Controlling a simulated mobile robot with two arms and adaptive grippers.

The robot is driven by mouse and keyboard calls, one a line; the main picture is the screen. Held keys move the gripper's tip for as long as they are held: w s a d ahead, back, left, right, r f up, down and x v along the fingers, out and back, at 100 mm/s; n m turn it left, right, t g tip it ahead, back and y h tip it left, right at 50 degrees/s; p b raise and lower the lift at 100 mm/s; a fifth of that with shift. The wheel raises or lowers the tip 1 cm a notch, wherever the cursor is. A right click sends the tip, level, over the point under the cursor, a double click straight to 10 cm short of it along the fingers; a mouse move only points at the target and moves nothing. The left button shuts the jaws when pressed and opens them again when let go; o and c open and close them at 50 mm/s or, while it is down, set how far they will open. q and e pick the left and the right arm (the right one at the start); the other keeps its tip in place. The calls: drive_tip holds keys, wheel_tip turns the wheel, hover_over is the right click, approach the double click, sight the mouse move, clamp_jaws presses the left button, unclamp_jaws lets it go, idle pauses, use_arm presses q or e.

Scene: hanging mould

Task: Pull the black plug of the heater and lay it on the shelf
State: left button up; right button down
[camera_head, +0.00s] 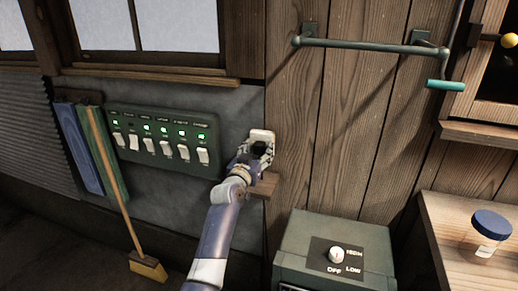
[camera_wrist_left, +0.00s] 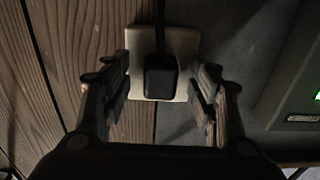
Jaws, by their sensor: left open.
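The black plug (camera_wrist_left: 160,78) sits against the pale wall socket plate (camera_wrist_left: 184,45), with its cord running off to the frame's top edge in the left wrist view. My left gripper (camera_wrist_left: 163,97) is open, with one finger on each side of the plug and a gap to it on both sides. In the head view, my left gripper (camera_head: 259,148) is at the socket plate (camera_head: 262,134), and the plug shows as a dark shape partly hidden by the fingers. A small wooden shelf (camera_head: 265,186) is on the wall just below the gripper. My right gripper is not in view.
A green switch panel (camera_head: 160,137) with several lit switches is left of the socket. A green heater box (camera_head: 335,245) with a dial stands below right. A jar (camera_head: 486,232) stands on a wooden bench. A broom (camera_head: 148,267) leans at left.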

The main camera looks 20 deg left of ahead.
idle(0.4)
use_arm(q)
clamp_jaws()
drive_tip(key=shift+s+p, duration=0.25)
drive_tip(key=shift+p, duration=0.3)
drive_tip(key=shift+s+r+p, duration=0.1)
drive_tip(key=shift+s+p, duration=0.3)
drive_tip(key=shift+s, duration=0.2)
drive_tip(key=shift+s+a+p, duration=0.1)
drive_tip(key=shift+s+p, duration=1.6)
drive_tip(key=shift+s, duration=0.5)
